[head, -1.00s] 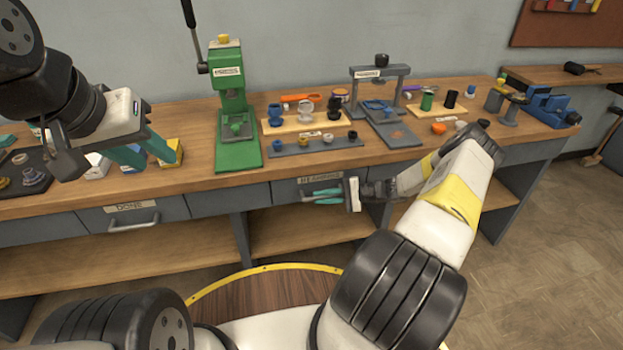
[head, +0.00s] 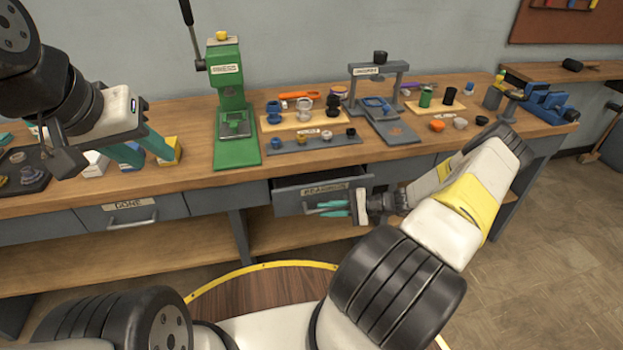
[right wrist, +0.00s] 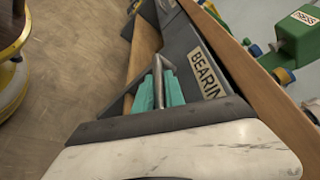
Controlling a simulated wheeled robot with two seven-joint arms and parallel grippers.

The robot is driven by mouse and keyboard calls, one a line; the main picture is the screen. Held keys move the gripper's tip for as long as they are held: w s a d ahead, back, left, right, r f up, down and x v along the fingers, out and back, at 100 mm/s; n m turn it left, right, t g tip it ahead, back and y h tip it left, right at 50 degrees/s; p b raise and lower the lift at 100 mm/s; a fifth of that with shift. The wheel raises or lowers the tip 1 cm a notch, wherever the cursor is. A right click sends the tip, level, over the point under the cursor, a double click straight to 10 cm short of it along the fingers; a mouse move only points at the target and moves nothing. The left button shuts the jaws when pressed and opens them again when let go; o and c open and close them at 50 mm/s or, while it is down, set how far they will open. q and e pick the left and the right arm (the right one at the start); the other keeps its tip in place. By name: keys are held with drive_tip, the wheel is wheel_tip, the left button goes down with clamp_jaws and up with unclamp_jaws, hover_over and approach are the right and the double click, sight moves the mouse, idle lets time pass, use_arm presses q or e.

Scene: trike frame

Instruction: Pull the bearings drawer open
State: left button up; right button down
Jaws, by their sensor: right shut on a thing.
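The bearings drawer (head: 291,200) is a grey drawer under the bench top with a "BEARINGS" label, and it stands partly open. Its dark inside shows above the front. My right gripper (head: 336,208) is at the drawer's front, its teal fingers shut on the drawer's metal handle. In the right wrist view the fingers (right wrist: 159,92) close around the handle (right wrist: 166,64) beside the label. My left gripper (head: 146,152) hangs above the left of the bench, its teal fingers apart and empty.
A second drawer labelled "DONE" (head: 132,214) is shut at the left. A green press (head: 233,120), a grey press frame (head: 381,100) and trays of small parts stand on the wooden bench top (head: 190,187). The floor in front of the bench is clear at the right.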

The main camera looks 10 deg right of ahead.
drive_tip(key=s, duration=1.8)
drive_tip(key=shift+s, duration=0.15)
drive_tip(key=c, duration=1.4)
unclamp_jaws()
drive_tip(key=shift+d, duration=0.1)
drive_tip(key=v, duration=0.7)
drive_tip(key=shift+s+d, duration=0.15)
drive_tip(key=shift+d, duration=0.15)
drive_tip(key=shift+r, duration=0.1)
